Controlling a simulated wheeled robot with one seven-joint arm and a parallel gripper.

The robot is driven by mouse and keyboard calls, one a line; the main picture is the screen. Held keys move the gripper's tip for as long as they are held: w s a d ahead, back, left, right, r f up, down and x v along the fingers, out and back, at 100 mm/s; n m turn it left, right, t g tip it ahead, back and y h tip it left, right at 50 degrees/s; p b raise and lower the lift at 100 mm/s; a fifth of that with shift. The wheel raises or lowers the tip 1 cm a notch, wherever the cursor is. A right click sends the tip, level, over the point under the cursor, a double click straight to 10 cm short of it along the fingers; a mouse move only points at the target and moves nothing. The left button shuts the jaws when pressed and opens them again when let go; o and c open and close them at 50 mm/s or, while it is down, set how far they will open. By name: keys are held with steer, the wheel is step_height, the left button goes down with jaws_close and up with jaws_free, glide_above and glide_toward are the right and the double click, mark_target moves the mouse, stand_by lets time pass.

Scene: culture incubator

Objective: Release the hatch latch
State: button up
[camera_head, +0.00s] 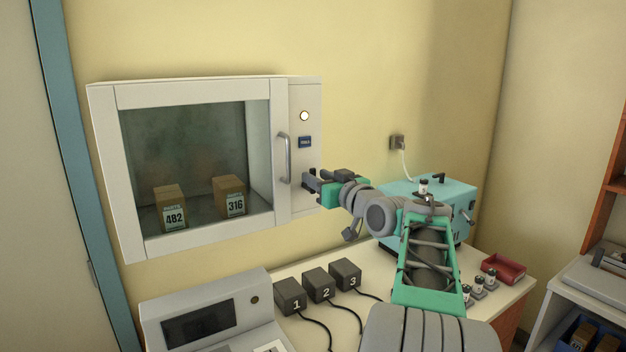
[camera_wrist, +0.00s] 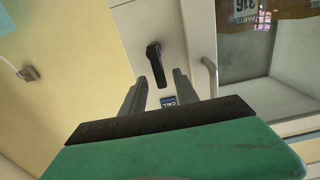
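The hatch is a white wall cabinet (camera_head: 105,160) with a glass front and a grey bar handle (camera_head: 284,158); the handle also shows in the wrist view (camera_wrist: 209,76). The hatch looks closed. A black lever latch (camera_wrist: 155,60) sits on the white side panel in the wrist view. In the head view my gripper hides it or blends with it. My gripper (camera_head: 309,186) is at the panel's lower part, right of the handle. In the wrist view my gripper (camera_wrist: 160,75) is open and empty. The lever's lower end appears between the fingertips; contact cannot be told.
Two cartons (camera_head: 171,207) (camera_head: 229,196) stand inside the hatch. The panel has a lit round lamp (camera_head: 304,116) and a blue call button (camera_head: 305,142). Below are numbered black boxes (camera_head: 319,285), a grey console (camera_head: 207,312) and a teal incubator (camera_head: 455,195).

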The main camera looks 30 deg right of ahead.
steer(key=s+b, duration=0.1)
steer(key=s, duration=0.4)
steer(key=shift+a, duration=0.15)
